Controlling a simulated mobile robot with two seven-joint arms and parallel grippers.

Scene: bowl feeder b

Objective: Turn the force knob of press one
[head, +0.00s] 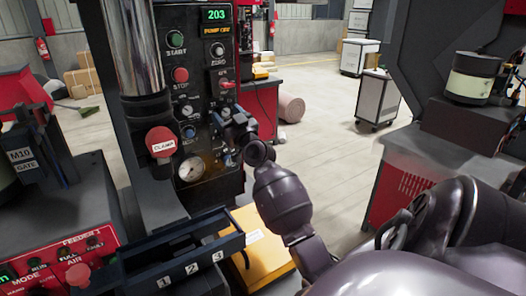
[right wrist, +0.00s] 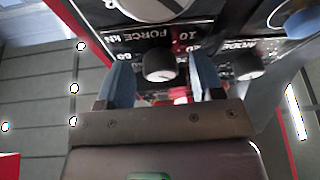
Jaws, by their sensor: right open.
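The black control panel of the press (head: 205,85) stands upright in the head view, with a green 203 display at its top. My right gripper (head: 230,122) is at the panel's lower right side, its fingers pointing toward the panel. In the right wrist view, the open fingers (right wrist: 162,80) are on either side of a dark round knob with a pale face, the force knob (right wrist: 159,66), beside the FORCE kN lettering. A gap shows between the knob and each finger; whether they touch deeper in cannot be told. My left gripper is not in view.
A second knob (right wrist: 250,66) by the MODE lettering is just right of the right finger. A dark numbered tray (head: 185,262) and a yellow box (head: 262,250) lie below.

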